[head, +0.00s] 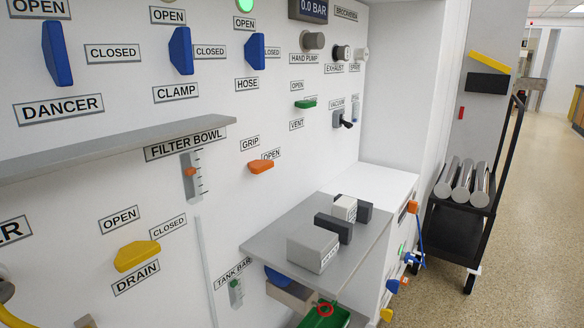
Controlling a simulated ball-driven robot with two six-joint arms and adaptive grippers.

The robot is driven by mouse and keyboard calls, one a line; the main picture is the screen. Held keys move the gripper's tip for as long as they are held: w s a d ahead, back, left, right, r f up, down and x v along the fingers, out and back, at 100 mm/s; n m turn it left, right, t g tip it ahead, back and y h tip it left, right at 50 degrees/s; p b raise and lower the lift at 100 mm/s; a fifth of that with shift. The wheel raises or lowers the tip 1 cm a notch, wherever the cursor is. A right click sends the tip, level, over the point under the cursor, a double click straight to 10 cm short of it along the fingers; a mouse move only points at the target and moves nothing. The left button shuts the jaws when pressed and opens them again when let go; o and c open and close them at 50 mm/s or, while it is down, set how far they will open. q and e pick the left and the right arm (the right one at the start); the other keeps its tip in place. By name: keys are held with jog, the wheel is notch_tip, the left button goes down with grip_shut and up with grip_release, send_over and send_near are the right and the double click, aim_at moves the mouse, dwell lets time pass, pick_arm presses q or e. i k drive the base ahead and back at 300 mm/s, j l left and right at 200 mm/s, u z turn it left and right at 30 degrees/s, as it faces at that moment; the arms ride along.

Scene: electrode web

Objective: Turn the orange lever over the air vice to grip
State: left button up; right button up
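The orange lever (260,167) is on the white wall panel in the head view, left of and above the grey shelf. It lies roughly level, with the OPEN label (271,154) close to its upper right. The GRIP label (250,142) is above it. The likely air vice is the set of grey and dark blocks (333,228) on the grey shelf (275,257); a light block (313,250) sits at its front. Neither of my grippers is in view, and nothing covers the lever.
A long grey ledge (110,145) juts from the panel at left. Blue levers (181,50) and a yellow drain lever (137,256) are nearby. A green bin (325,318) is below the shelf. A black cart (455,228) stands right; the floor beyond is clear.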

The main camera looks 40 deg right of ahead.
aim_at(257, 167)
jog(key=l+z, duration=0.15)
jog(key=z, duration=0.85)
